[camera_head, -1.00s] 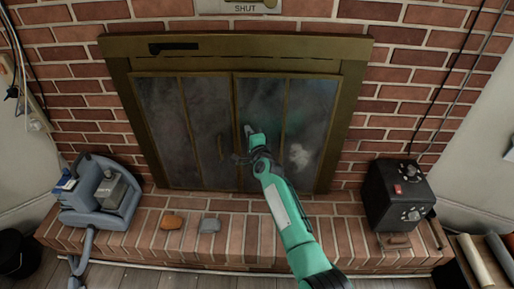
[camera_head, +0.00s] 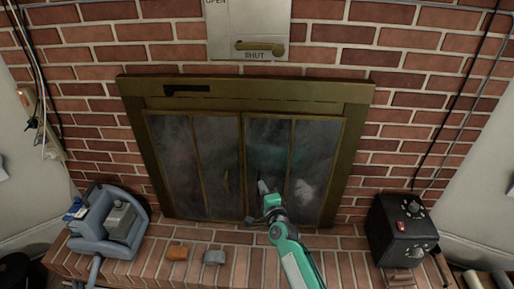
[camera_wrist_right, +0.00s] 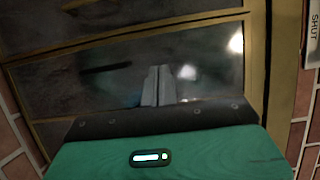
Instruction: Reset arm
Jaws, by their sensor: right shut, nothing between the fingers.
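My right gripper (camera_head: 263,188) is at the end of the teal arm, in front of the right glass door of the fireplace (camera_head: 357,140). In the right wrist view its fingers (camera_wrist_right: 158,86) are together with nothing between them. Both brass-framed glass doors are closed, and the glass is smoky. I cannot tell how far the fingertips are from the glass. My left gripper shows in neither view.
A metal plate with a brass lever (camera_head: 262,46) is above the fireplace, by the word SHUT.

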